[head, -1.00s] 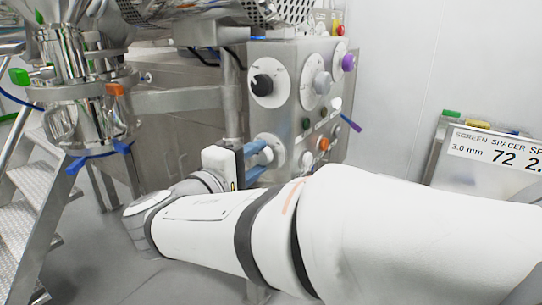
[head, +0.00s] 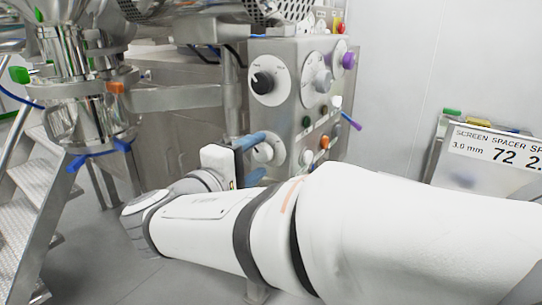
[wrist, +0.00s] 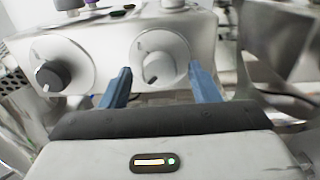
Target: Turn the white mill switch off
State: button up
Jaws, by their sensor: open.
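The white mill switch is a round white knob on a pale round dial, low on the left of the grey control panel's face. In the head view the white switch (head: 264,152) is just beyond my fingertips; in the wrist view the white switch (wrist: 158,66) sits between the two blue fingers, with a small dark mark at its lower left. My gripper (head: 254,157) is open; in the wrist view my gripper (wrist: 161,84) has its fingers spread either side of the knob with visible gaps. I cannot tell how far the tips reach along the knob.
A black knob (head: 263,82) is above the white switch, and it also shows left in the wrist view (wrist: 50,76). A grey knob (head: 322,80), a purple knob (head: 348,61) and small buttons share the panel (head: 285,48). Metal steps (head: 32,190) stand left.

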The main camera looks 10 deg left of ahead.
jog(key=v, duration=0.7)
jog(key=shift+s, duration=0.3)
jog(key=shift+s, duration=0.1)
